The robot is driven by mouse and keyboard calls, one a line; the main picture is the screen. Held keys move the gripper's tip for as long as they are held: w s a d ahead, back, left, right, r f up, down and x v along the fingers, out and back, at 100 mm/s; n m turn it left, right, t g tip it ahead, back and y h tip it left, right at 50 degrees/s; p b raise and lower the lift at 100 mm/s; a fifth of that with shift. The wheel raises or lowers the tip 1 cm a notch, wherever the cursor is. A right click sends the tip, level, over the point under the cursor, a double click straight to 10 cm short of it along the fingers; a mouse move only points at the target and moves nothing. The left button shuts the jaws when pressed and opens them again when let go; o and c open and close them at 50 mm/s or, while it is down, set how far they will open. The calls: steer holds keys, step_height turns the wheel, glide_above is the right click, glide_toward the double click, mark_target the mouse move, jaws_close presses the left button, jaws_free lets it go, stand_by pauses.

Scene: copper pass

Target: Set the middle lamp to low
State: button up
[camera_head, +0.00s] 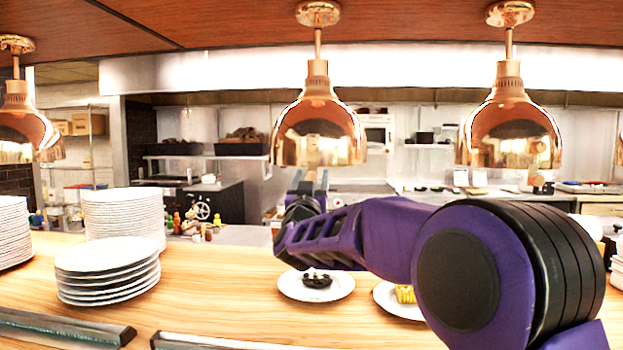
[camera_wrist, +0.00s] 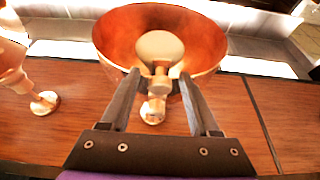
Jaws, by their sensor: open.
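The middle copper lamp (camera_head: 318,128) hangs from the ceiling above the counter. My gripper (camera_head: 312,182) is raised just under its shade, partly hidden by my arm. In the wrist view the lamp's shade (camera_wrist: 112,42) opens towards the camera with a pale bulb (camera_wrist: 160,47) inside. A small copper knob (camera_wrist: 160,84) shows at the near rim. My gripper's fingers (camera_wrist: 160,76) are open, one on each side of the knob, with visible gaps. I cannot tell the knob's setting.
Another copper lamp (camera_head: 508,130) hangs to the right and one (camera_head: 25,132) to the left. Plate stacks (camera_head: 108,268) stand on the wooden counter (camera_head: 215,290) at left. Two plates of food, one with a dark dessert (camera_head: 317,282), lie below my arm.

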jaws_close()
stand_by(1.4)
